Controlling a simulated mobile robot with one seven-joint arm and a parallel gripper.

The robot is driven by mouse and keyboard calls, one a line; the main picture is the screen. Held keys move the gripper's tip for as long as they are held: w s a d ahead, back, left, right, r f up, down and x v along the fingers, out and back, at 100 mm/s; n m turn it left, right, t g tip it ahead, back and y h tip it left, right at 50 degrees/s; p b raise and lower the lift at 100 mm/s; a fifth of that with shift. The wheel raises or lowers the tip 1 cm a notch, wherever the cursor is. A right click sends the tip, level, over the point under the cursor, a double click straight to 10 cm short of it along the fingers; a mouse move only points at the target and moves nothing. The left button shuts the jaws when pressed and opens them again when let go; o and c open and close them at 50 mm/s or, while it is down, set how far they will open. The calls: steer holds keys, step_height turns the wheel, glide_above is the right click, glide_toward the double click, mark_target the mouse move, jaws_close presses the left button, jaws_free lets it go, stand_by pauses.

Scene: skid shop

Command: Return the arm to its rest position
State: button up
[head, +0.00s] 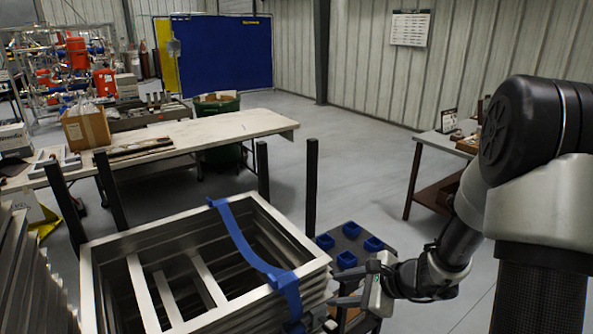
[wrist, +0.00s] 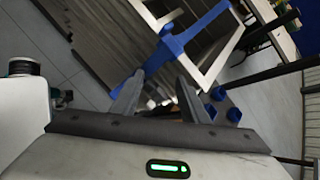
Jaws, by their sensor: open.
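My arm (head: 450,245) reaches down from the right side of the head view. My gripper (head: 338,302) is low, at the right front corner of a stack of metal frames (head: 175,228). In the wrist view my gripper (wrist: 160,80) shows two fingers apart with nothing held between them. The frame stack (wrist: 105,45) lies beyond the fingers there. I cannot tell whether the fingers touch the stack.
A blue strap (head: 243,245) drapes over the stack. Blue cups (head: 373,243) sit on a dark stand behind my gripper. Dark posts (head: 311,185) rise around the stack. A workbench (head: 215,132) stands behind; a side table (head: 430,140) stands right. Floor between is open.

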steer(key=s+a+r+n+g+h+p, duration=0.1)
steer(key=s+a+r+n, duration=0.2)
steer(key=s+r+n, duration=0.4)
steer(key=s+a+r+n+g+h+p, duration=0.1)
steer(key=s+a+r+n+g, duration=0.1)
steer(key=s+r+n, duration=0.45)
steer(key=s+d+r+n+t+h, duration=0.2)
steer(key=s+d+r+n+h, duration=0.3)
steer(key=r, duration=0.6)
steer(key=s+d+n+p, duration=0.1)
steer(key=s+d+n, duration=0.1)
steer(key=s, duration=0.1)
steer(key=shift+s+d+r+h, duration=0.2)
steer(key=shift+d+h, duration=0.1)
steer(key=shift+d, duration=0.1)
